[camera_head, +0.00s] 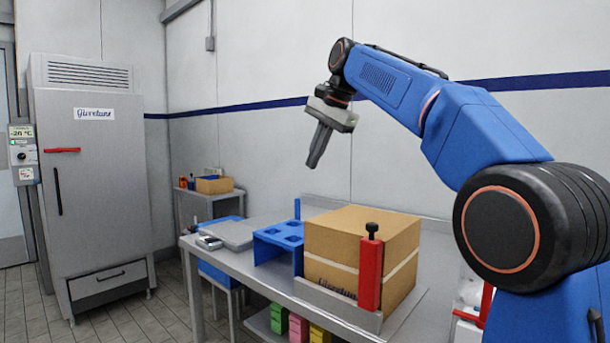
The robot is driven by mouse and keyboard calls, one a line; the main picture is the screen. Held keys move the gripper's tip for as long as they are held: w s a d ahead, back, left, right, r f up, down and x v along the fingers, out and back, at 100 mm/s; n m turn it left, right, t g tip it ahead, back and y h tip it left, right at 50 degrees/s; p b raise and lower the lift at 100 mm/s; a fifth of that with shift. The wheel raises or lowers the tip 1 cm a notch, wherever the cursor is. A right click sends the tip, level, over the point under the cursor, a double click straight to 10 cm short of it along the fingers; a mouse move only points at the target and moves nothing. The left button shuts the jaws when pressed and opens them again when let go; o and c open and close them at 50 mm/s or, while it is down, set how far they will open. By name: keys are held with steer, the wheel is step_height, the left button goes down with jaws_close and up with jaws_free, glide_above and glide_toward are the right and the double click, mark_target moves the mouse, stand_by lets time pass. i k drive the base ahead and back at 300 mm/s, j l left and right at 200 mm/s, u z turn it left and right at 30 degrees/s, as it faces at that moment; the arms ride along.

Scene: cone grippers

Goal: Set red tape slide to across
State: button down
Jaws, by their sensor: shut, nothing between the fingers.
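The red tape slide (370,274) is an upright red block with a black knob on top. It stands at the front right corner of a cardboard box (345,243) on the metal table. A pale tape strip runs along the box's right side, behind the slide. My gripper (312,164) hangs in the air above and to the left of the box, well apart from the slide. Its fingers are together, point down and slightly left, and hold nothing.
A low grey lip (338,302) runs along the box's front. The air above the box is clear.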

mark_target(371, 250)
steer(key=k, duration=1)
